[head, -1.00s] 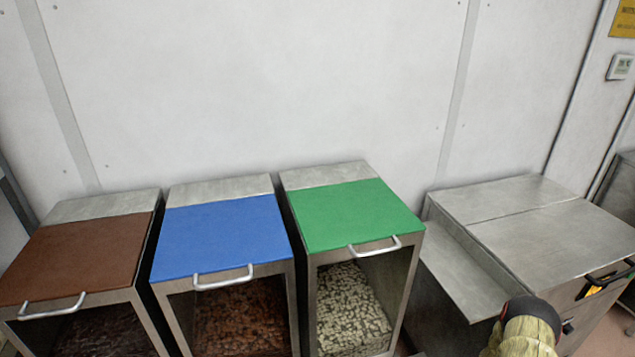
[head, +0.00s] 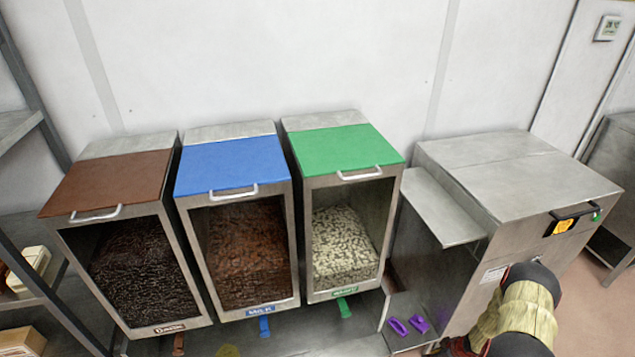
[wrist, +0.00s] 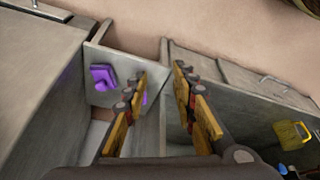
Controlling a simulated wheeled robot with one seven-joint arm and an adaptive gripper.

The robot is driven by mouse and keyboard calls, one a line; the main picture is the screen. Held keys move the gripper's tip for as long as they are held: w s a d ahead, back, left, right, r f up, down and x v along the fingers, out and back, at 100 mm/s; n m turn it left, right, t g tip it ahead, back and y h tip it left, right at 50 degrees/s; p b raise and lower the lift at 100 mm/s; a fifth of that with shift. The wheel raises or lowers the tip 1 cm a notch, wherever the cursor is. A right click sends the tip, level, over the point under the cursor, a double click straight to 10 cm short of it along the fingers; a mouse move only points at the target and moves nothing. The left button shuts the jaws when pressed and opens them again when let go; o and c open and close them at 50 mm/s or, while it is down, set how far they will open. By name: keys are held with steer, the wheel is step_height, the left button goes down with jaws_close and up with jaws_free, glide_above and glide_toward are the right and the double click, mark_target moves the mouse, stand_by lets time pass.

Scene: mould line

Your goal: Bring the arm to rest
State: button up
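My gripper (wrist: 158,82) shows in the wrist view with its two yellow-padded fingers apart and nothing between them. It is above a grey metal ledge and beside a steel cabinet; its height above them is hard to tell. In the head view my arm, in a beige sleeve, reaches in at the bottom right, in front of the steel machine (head: 510,170). The fingers themselves are not clear there.
Three bins with brown (head: 110,182), blue (head: 232,165) and green (head: 340,148) lids stand against the wall, holding dark, brown and pale pieces. Purple clips (head: 397,326) lie on a small ledge by the machine. A shelf rack (head: 40,290) stands at the left.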

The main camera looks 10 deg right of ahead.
steer(key=s+d+r+m+g+h, duration=0.2)
steer(key=s+d+m+g+h, duration=0.15)
steer(key=s, duration=0.65)
step_height(320, 180, up, 22)
steer(key=f+m+g, duration=0.1)
steer(key=m+g, duration=0.2)
steer(key=s+a+r+t, duration=0.1)
steer(key=a+r+t, duration=0.1)
steer(key=a+r, duration=1)
steer(key=s+a+r+t+y+p, duration=0.1)
steer(key=s+a+r+t, duration=0.1)
steer(key=a+r, duration=1.1)
steer(key=s+a+r+t+p, duration=0.1)
steer(key=a+r+t, duration=0.3)
steer(key=a+r, duration=0.8)
step_height(320, 180, up, 10)
steer(key=shift+s+a+r+n+y, duration=0.2)
steer(key=shift+s+a+n+y, duration=0.2)
steer(key=shift+s, duration=0.2)
